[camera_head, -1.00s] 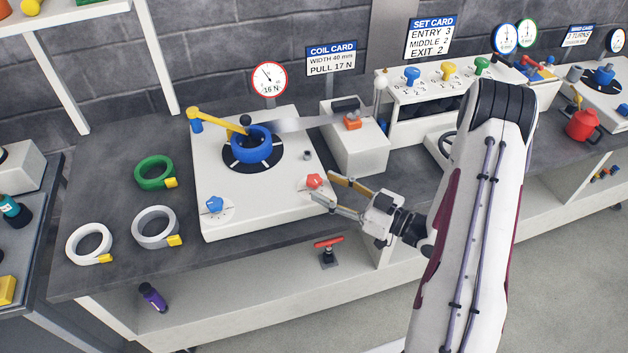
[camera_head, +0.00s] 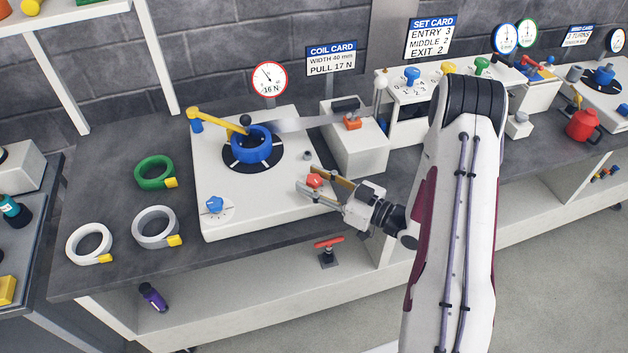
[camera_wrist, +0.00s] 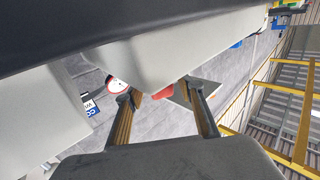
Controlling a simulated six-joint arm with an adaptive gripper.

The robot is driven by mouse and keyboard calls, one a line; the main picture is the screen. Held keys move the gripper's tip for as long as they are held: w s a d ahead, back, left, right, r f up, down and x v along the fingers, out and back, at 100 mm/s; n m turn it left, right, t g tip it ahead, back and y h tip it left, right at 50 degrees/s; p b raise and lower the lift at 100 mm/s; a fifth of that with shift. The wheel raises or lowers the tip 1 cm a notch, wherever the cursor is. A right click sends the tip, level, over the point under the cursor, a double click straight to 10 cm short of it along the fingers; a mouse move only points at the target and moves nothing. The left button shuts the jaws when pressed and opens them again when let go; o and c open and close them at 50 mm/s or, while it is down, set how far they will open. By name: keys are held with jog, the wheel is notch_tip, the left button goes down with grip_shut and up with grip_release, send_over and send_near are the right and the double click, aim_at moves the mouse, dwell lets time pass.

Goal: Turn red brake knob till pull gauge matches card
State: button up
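The red brake knob (camera_head: 314,181) sits at the front right of the white machine top. My gripper (camera_head: 304,177) is open, with one finger on each side of the knob; I cannot tell whether either finger touches it. In the wrist view a red part, seemingly the knob (camera_wrist: 163,92), shows between the two fingers (camera_wrist: 162,100). The pull gauge (camera_head: 269,79) is a red-rimmed dial that appears to read 16 N. The coil card (camera_head: 331,60) shows width 40 mm and pull 17 N.
A blue knob (camera_head: 215,204) is at the machine's front left. A blue coil (camera_head: 251,146) with a yellow arm (camera_head: 216,119) over it stands on a black disc. Several tape rings lie on the left.

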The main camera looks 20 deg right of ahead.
jog(key=c, duration=0.7)
jog(key=shift+o, duration=0.2)
jog(key=shift+n+g+y, duration=0.6)
jog(key=shift+y, duration=0.1)
jog(key=o, duration=1.1)
jog(key=shift+s+d, duration=0.1)
jog(key=shift+v, duration=5.85)
jog(key=shift+r, duration=0.1)
